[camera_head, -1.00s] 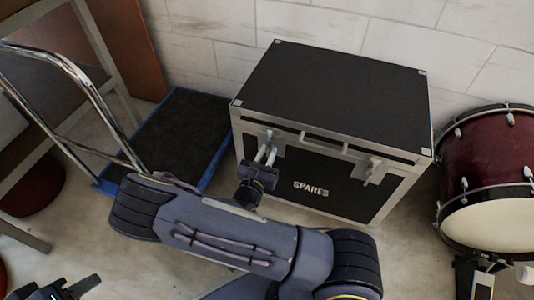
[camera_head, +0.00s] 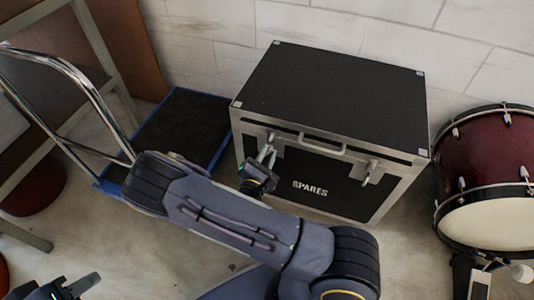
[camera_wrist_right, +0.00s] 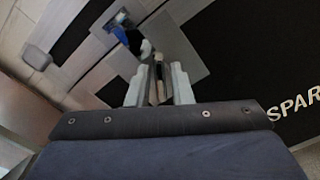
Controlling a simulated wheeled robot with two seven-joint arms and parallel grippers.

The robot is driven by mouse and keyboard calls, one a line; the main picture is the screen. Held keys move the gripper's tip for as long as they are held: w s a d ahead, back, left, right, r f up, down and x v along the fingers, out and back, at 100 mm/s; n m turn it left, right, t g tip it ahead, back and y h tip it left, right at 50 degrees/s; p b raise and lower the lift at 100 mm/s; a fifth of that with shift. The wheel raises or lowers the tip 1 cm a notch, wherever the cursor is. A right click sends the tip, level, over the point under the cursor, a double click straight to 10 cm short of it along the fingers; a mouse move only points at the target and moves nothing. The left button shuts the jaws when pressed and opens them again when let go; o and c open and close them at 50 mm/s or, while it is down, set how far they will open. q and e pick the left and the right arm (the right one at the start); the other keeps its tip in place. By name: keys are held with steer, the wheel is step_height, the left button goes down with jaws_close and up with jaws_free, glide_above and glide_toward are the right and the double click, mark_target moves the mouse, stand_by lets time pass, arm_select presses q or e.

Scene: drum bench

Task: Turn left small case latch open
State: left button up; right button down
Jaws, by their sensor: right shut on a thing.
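The black case (camera_head: 330,95) with silver edges and the word SPARES stands against the wall. Its left latch (camera_wrist_right: 147,50) sits on the silver edge at the front left, and in the right wrist view it is partly hidden by my fingers. My right gripper (camera_head: 267,155) is at this latch, its fingers shut on the latch's handle (camera_wrist_right: 157,90). The right latch (camera_head: 371,171) hangs on the case's front right. My left gripper (camera_head: 78,288) is at the bottom left corner, far from the case; its jaw is partly cut off.
A handle (camera_head: 322,143) lies between the latches. A blue-edged trolley (camera_head: 180,130) with a chrome bar (camera_head: 85,85) stands left of the case. A dark red drum (camera_head: 490,160) is close on the right. Bare floor lies in front of the case.

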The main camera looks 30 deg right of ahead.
steer(key=m, duration=0.2)
steer(key=shift+m, duration=0.4)
steer(key=m+b, duration=0.1)
steer(key=m, duration=0.1)
steer(key=m+b, duration=0.1)
steer(key=m, duration=0.2)
steer(key=m+b, duration=0.1)
steer(key=m, duration=0.2)
steer(key=shift+s+d+f, duration=0.1)
steer(key=shift+f, duration=0.15)
steer(key=shift+m, duration=0.3)
steer(key=c, duration=1.5)
jaws_free()
steer(key=shift+p+v, duration=0.55)
steer(key=shift+v, duration=3.4)
steer(key=shift+d+r, duration=0.1)
